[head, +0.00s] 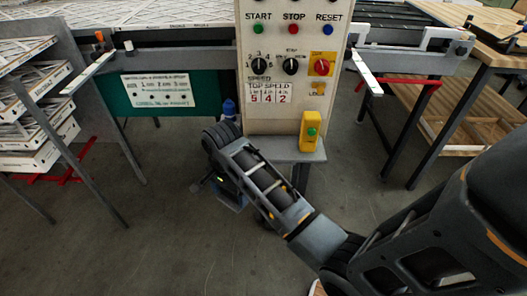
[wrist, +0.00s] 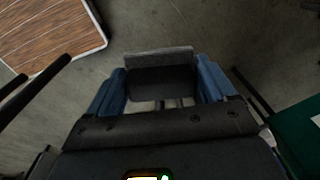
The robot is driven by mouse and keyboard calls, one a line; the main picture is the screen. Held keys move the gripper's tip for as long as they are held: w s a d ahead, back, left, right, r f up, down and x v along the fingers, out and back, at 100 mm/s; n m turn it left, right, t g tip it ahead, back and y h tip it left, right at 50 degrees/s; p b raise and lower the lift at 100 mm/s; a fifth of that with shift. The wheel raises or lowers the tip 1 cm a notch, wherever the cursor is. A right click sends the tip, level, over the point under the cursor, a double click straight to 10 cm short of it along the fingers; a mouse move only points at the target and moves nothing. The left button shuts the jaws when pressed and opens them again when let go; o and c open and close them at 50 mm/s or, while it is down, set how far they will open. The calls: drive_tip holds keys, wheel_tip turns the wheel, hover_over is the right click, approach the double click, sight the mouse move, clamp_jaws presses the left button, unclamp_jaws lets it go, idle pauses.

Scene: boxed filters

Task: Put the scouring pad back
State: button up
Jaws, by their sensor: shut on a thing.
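My gripper (wrist: 162,88) is shut on a dark block with a lighter grey edge, which I take to be the scouring pad (wrist: 160,60). The pad sits between the two blue fingers in the wrist view, clear of any surface there. In the head view my gripper (head: 230,196) points down in front of the control panel's shelf, lower than the shelf, over the grey floor. The pad cannot be made out there, as my arm covers most of that area.
The control panel (head: 292,100) stands behind my arm. Its small grey shelf (head: 270,147) bears a yellow box with a green button (head: 311,132); a blue bottle-like thing (head: 229,108) is beside the panel. Filter racks (head: 35,130) stand left, a wooden table (head: 495,52) right.

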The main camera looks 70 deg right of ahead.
drive_tip(key=s+d+r+m+b, duration=0.1)
drive_tip(key=s+d+r+m, duration=0.55)
drive_tip(key=m, duration=0.35)
drive_tip(key=w+d, duration=0.4)
drive_tip(key=d, duration=0.5)
drive_tip(key=w+d, duration=0.3)
drive_tip(key=d, duration=0.6)
drive_tip(key=shift+m+t, duration=0.3)
drive_tip(key=f, duration=0.6)
drive_tip(key=shift+w+d+f+p, duration=0.1)
drive_tip(key=shift+w+d+p, duration=0.05)
drive_tip(key=shift+d+p, duration=0.15)
drive_tip(key=shift+w+d+f, duration=0.15)
drive_tip(key=shift+f, duration=0.15)
